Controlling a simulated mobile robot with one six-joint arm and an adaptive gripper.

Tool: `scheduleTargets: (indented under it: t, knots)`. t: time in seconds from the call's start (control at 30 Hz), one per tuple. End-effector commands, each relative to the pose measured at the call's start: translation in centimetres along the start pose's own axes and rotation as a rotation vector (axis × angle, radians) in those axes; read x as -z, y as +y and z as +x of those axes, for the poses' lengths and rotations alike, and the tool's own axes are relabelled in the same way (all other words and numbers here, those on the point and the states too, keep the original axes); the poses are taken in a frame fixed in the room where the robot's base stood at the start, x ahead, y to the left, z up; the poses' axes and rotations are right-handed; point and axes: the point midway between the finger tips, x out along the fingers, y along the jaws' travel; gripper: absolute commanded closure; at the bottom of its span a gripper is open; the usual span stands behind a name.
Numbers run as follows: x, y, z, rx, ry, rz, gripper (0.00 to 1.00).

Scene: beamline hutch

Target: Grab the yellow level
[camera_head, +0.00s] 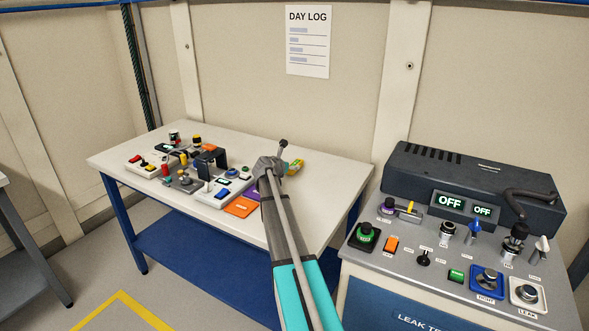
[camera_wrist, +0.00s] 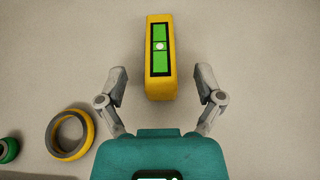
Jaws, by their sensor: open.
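The yellow level (camera_wrist: 151,82) lies on the pale table top in the wrist view, with a green vial window and a pale bubble on its upper face. My gripper (camera_wrist: 160,78) is open, with one finger to the left of the level and one to the right, both apart from it. The near end of the level lies between the fingertips, and the rest extends beyond them. In the head view my arm reaches over the white table and my gripper (camera_head: 270,163) partly hides the level, whose yellow edge (camera_head: 299,164) shows to its right.
A yellow and grey ring (camera_wrist: 87,148) and a green round item (camera_wrist: 8,150) lie left of my gripper. Control boxes and an orange plate (camera_head: 241,207) crowd the left and middle of the white table (camera_head: 330,190). A leak-test console (camera_head: 470,190) stands at right.

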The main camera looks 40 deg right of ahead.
Motion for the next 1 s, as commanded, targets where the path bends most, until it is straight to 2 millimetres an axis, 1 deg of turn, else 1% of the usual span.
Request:
scheduleTargets:
  t: [0.03, 0.2, 0.4, 1.0]
  knots:
    - [0.2, 0.1, 0.8, 0.001, 0.000, 0.001, 0.14]
    - [0.4, 0.1, 2.8, 0.000, -0.001, 0.000, 0.14]
    - [0.3, 0.1, 4.3, 0.000, 0.000, -0.001, 0.14]
    - [0.2, 0.1, 4.3, -0.002, 0.000, -0.001, 0.14]
